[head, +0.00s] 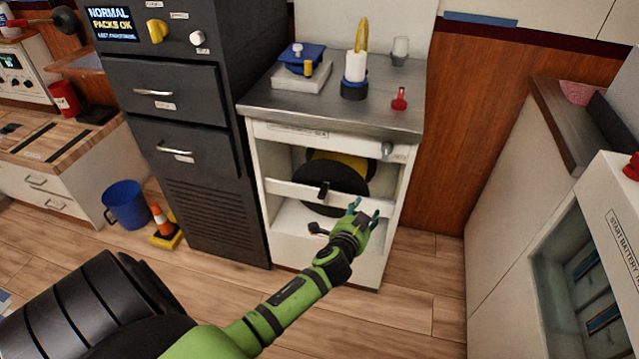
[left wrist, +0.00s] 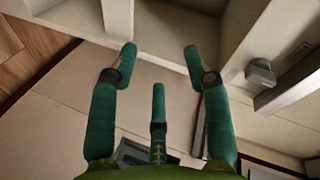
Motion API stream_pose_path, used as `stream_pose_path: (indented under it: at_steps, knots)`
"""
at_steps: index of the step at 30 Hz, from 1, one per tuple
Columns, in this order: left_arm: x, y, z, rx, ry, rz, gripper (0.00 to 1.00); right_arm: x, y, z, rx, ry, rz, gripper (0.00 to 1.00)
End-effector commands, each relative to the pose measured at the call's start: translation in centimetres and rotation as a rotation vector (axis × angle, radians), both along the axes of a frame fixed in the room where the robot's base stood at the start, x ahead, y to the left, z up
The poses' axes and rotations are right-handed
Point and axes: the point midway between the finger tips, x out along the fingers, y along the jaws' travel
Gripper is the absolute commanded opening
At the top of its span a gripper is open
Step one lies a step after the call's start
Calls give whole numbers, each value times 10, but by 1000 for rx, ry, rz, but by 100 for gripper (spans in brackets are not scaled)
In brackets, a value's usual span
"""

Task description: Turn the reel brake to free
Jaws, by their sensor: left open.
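The cable reel (head: 315,187), a black disc with yellow behind it, sits inside an open white cabinet (head: 259,170). A grey knob (head: 387,149) is at the cabinet's upper right front, beside a small label too small to read. It may be the reel brake, but I cannot be sure. My left gripper (head: 364,208) is in front of the cabinet's right side, below the knob, with its teal fingers spread and empty. In the left wrist view the fingers (left wrist: 160,52) are apart with nothing between them. A grey block (left wrist: 260,73) shows to their right, apart from them.
The steel top (head: 330,108) holds a blue-capped item, a white cylinder and a red item (head: 399,99). A dark drawer cabinet (head: 160,120) stands left. Floor is free at right.

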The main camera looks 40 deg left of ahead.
Motion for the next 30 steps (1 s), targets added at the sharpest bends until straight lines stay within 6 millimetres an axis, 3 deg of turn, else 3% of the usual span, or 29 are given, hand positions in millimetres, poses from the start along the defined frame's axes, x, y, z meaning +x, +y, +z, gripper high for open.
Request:
stream_pose_path:
  at_steps: [9, 18, 30]
  knots:
    - [-31, 23, -51, 48, 149, -72, 49, 0, 0, 17, 0, 0, 0, 40]
    - [-66, 49, -89, 84, 258, -124, 49, 0, 0, 30, 0, 0, 0, 40]
    - [-89, 66, -109, 102, 313, -148, 49, 0, 0, 36, 0, 0, 0, 40]
